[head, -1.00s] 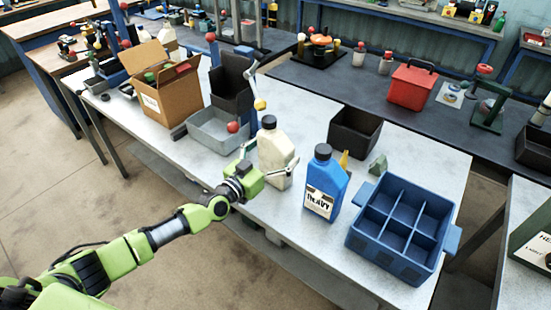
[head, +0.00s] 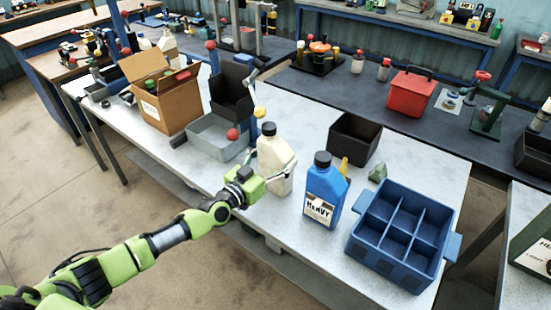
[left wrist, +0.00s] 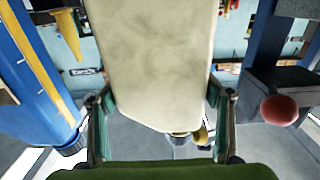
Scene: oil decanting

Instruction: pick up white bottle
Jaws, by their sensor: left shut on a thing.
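The white bottle (head: 276,160), cream with a dark cap, stands upright on the light worktable (head: 300,112). My left gripper (head: 268,172) has its fingers shut on the bottle's sides, low on its body. In the left wrist view the pale bottle body (left wrist: 152,62) fills the middle, with one finger of the left gripper (left wrist: 160,108) against each side. I cannot tell any gap under the bottle. My right gripper is out of view.
A blue labelled bottle (head: 323,192) stands close on the right, with a blue divided crate (head: 392,262) beyond it. Behind are a black bin (head: 352,142) and a grey tray (head: 204,142). A cardboard box (head: 168,108) stands left. The table's front edge is near.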

